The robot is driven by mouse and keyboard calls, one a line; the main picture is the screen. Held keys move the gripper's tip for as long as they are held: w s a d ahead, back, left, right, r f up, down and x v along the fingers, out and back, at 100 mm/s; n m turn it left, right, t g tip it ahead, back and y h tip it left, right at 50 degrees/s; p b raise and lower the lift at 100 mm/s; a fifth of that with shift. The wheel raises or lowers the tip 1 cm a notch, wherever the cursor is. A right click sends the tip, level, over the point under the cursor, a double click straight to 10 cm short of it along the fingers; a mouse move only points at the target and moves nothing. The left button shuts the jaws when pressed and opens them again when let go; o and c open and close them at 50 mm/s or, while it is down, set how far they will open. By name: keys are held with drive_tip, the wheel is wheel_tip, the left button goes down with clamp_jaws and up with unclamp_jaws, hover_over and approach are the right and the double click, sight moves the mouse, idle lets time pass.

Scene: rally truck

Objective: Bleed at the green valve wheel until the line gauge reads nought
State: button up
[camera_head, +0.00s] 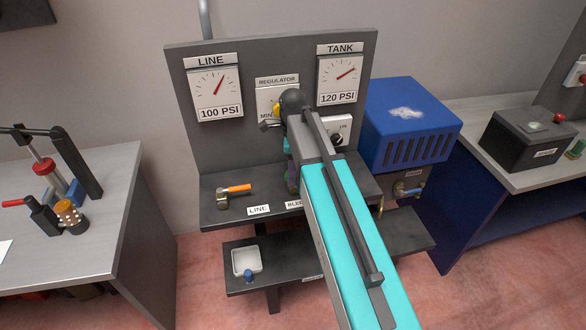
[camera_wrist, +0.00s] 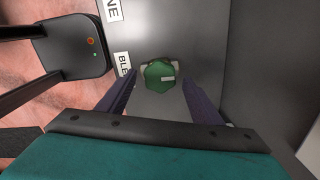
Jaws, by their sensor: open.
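The green valve wheel (camera_wrist: 160,76) shows in the wrist view, with a pale mark on its face, beside the partly covered BLEED label (camera_wrist: 123,63). My gripper (camera_wrist: 159,82) is open, with one finger on each side of the wheel. I see gaps between the fingers and the wheel; no contact is visible. In the head view my arm hides the wheel and most of the gripper. The line gauge (camera_head: 217,88) on the grey panel reads 100 PSI, its needle pointing up and to the right.
The tank gauge (camera_head: 340,80) reads 120 PSI. The regulator (camera_head: 267,95) is partly behind my arm. An orange-handled valve (camera_head: 233,189) stands left on the shelf by the LINE label. A white tray (camera_head: 246,261) is on the lower shelf. A blue compressor box (camera_head: 410,115) stands right.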

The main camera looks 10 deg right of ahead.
drive_tip(key=shift+f, duration=0.45)
drive_tip(key=c, duration=1.1)
